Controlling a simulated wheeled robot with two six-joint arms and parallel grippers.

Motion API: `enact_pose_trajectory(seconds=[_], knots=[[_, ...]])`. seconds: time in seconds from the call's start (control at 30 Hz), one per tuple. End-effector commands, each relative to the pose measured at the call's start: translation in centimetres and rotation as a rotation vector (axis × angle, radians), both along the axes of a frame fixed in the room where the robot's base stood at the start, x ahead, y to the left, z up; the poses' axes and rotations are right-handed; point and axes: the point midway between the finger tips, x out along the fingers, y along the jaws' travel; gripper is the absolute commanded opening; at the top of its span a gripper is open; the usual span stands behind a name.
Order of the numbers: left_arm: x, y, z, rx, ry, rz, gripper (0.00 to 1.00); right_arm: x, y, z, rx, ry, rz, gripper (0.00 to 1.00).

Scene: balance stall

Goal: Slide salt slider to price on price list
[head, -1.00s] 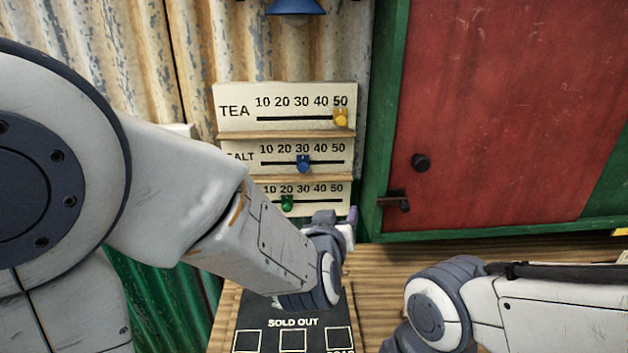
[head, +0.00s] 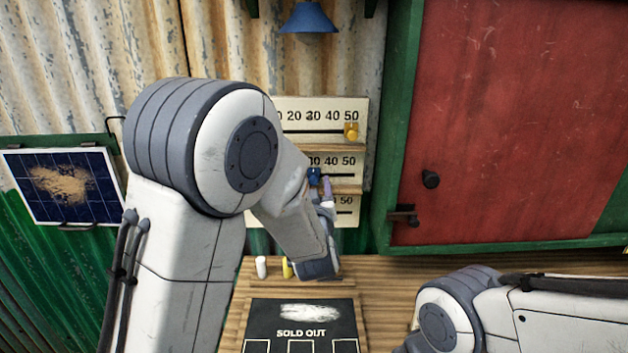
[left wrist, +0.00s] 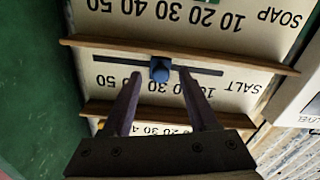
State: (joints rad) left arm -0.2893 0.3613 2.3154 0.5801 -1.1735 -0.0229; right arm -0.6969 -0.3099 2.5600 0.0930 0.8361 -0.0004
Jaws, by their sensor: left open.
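The salt slider is a blue knob (head: 314,176) on the middle of three stacked scales, partly hidden by my left arm in the head view. In the left wrist view, which is upside down, the salt slider (left wrist: 160,70) sits near 30 on the salt scale (left wrist: 112,82). My left gripper (head: 323,188) is at the salt scale. In the left wrist view my left gripper (left wrist: 160,75) is open, its purple fingers on either side of the knob with gaps visible. Contact with the panel cannot be told. My right gripper is out of view. I cannot make out a price list.
Wooden ledges (left wrist: 180,54) separate the scales. A black "SOLD OUT" board (head: 300,318) lies on the wooden counter (head: 385,280). A red door (head: 500,130) with handles stands to the right.

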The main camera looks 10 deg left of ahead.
Motion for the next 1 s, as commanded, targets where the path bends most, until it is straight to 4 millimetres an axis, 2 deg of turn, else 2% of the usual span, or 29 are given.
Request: enact_pose_trajectory(seconds=[0.13,0.4,0.43,0.57,1.0], knots=[[0.93,0.28,0.01,0.001,0.000,0.000,0.59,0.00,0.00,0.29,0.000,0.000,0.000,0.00],[1.06,0.27,-0.02,0.001,0.000,-0.001,0.59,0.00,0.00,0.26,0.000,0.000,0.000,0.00],[1.05,0.27,-0.02,0.001,0.000,-0.001,0.52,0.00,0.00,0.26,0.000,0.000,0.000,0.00],[1.04,0.26,-0.02,0.001,0.000,-0.001,0.02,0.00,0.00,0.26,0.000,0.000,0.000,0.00],[1.02,0.24,-0.01,0.001,0.000,-0.001,0.00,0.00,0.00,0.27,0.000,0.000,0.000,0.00]])
